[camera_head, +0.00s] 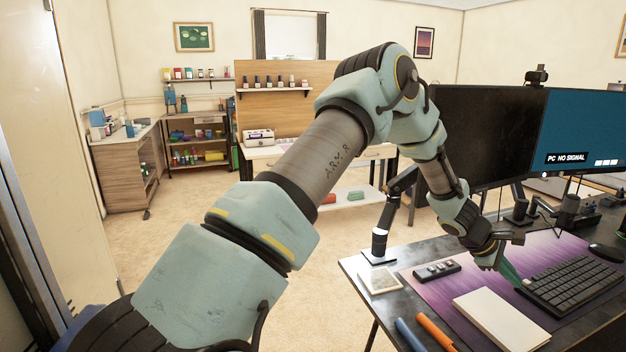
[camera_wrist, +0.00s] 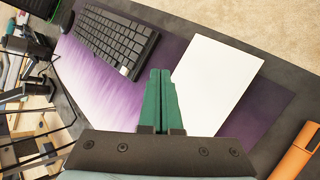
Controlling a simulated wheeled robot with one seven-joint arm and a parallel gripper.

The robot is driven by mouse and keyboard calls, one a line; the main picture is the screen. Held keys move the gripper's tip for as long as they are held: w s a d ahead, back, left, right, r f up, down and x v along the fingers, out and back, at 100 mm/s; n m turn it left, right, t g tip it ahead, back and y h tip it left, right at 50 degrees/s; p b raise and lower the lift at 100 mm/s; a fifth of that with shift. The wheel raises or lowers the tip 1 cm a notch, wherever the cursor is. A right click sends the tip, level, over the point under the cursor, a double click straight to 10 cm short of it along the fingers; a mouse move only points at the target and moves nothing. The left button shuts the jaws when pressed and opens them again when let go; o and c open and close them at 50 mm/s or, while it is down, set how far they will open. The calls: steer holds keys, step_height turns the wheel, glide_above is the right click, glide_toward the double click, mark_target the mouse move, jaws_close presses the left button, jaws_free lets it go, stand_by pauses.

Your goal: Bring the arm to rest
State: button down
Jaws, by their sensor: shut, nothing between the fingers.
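My arm reaches from the lower left of the head view across to the desk (camera_head: 358,270) on the right. My gripper (camera_head: 511,278) is above the purple desk mat (camera_head: 437,287), between the keyboard (camera_head: 570,285) and the white pad (camera_head: 500,318). In the wrist view my gripper (camera_wrist: 160,80) shows two green fingers pressed together with nothing between them. The keyboard (camera_wrist: 117,38) lies to their upper left and the white pad (camera_wrist: 212,80) to their right. I cannot tell how high the fingertips are over the mat.
A dark monitor (camera_head: 475,135) and a lit one reading "PC NO SIGNAL" (camera_head: 580,130) stand behind my forearm. A remote (camera_head: 437,270), an orange marker (camera_head: 435,331) and a blue marker (camera_head: 409,334) lie on the desk. Open carpet (camera_head: 160,265) lies left of the desk.

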steer(key=w+a+r+m+t+y, duration=0.1)
steer(key=w+a+r+m, duration=0.1)
steer(key=a, duration=0.8)
steer(key=w+a+r+m+y, duration=0.1)
steer(key=w+a+r+y, duration=0.15)
steer(key=a, duration=0.65)
steer(key=w+a+r+m+t+y, duration=0.1)
steer(key=w+a+r+m, duration=0.15)
steer(key=a, duration=0.75)
steer(key=s+a+r+m+y, duration=0.1)
steer(key=s+a, duration=0.2)
steer(key=a, duration=0.6)
steer(key=s+a+r+y, duration=0.2)
steer(key=s+a, duration=0.1)
steer(key=a, duration=0.7)
steer(key=s+a+r+m+t+y, duration=0.1)
steer(key=s+a, duration=0.3)
steer(key=a, duration=0.6)
steer(key=shift+r+m, duration=0.15)
steer(key=shift+m, duration=0.2)
